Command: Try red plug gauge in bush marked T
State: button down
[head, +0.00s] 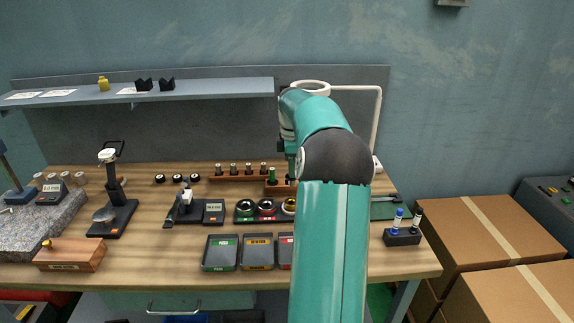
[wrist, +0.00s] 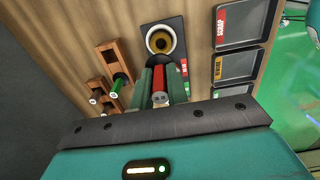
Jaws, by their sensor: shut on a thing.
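The red plug gauge (wrist: 158,78) is held between the fingers of my gripper (wrist: 160,82), which is shut on it. Beyond the gauge in the wrist view is a brass-coloured bush (wrist: 150,37) with a dark bore, set in a black block. The gauge appears apart from the bush; its height above it is unclear. I cannot read a letter T on any bush. My gripper is mostly hidden behind my arm in the head view.
A wooden rack with a green-topped gauge (wrist: 118,84) stands left of my gripper in the wrist view. Labelled trays (head: 220,253) lie in front of the bush block. A dial stand (head: 113,205) is further left; a black holder (head: 402,237) is at right.

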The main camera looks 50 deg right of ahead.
jog(key=shift+w+a+f, duration=0.15)
jog(key=shift+w+f, duration=0.1)
jog(key=shift+f, duration=0.15)
jog(key=shift+s+f, duration=0.2)
jog(key=shift+f, duration=0.05)
jog(key=shift+s+f, duration=0.15)
jog(key=shift+f, duration=2.25)
jog(key=shift+f, duration=0.85)
dwell(2.0)
jog(key=shift+r, duration=0.8)
jog(key=shift+f, duration=0.2)
dwell(1.1)
